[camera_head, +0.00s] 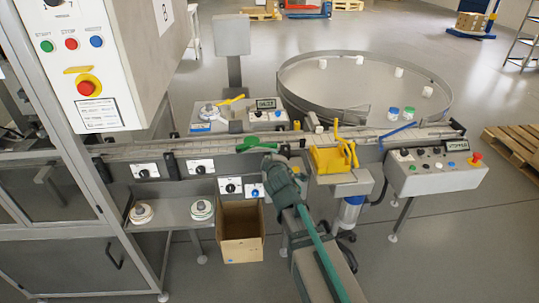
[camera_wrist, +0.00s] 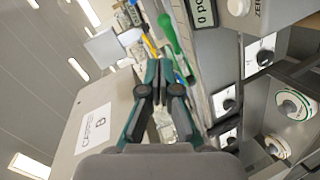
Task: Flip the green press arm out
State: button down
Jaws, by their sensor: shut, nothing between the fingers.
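The green press arm (camera_head: 256,143) lies over the conveyor line near its middle in the head view. In the wrist view the green press arm (camera_wrist: 169,33) shows beyond my fingertips, slanting along the conveyor. My gripper (camera_wrist: 159,68) is shut and empty, its fingertips close together and apart from the green arm in the picture. In the head view my gripper (camera_head: 271,161) is just in front of the conveyor, below and right of the green arm. My wrist hides part of the front panel there; exact contact cannot be told.
A yellow guard (camera_head: 328,160) stands right of my gripper. The conveyor (camera_head: 200,147) runs left into a cabinet with a button panel (camera_head: 85,60). A round turntable (camera_head: 365,85) stands behind. An open cardboard box (camera_head: 241,232) sits below the conveyor.

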jog(key=shift+s+d+r, duration=0.15)
jog(key=shift+s+d, duration=0.1)
jog(key=shift+s, duration=0.25)
jog(key=shift+s+d+r, duration=0.15)
jog(key=shift+s+d, duration=0.1)
jog(key=shift+s, duration=0.2)
jog(key=s+d+f+m+g+h, duration=0.1)
jog(key=s+d+f+m+g, duration=0.25)
jog(key=s+f, duration=0.55)
jog(key=s+d+f+m+g+h, duration=0.1)
jog(key=s+d+f+m+g, duration=0.3)
jog(key=f, duration=0.9)
jog(key=s+d+f+m+g+h, duration=0.1)
jog(key=s+d+f+m+g, duration=0.2)
jog(key=s+f+g, duration=0.55)
jog(key=s+d+f+m+g, duration=0.1)
jog(key=s+d+f, duration=0.1)
jog(key=s+f, duration=0.4)
jog(key=s+d+f+m+g+y, duration=0.1)
jog(key=s+f, duration=0.5)
jog(key=s, duration=0.8)
jog(key=s+d+f+m+g, duration=0.3)
jog(key=s+f, duration=0.4)
jog(key=s, duration=0.3)
jog(key=shift+s+y, duration=0.35)
jog(key=shift+y, duration=0.05)
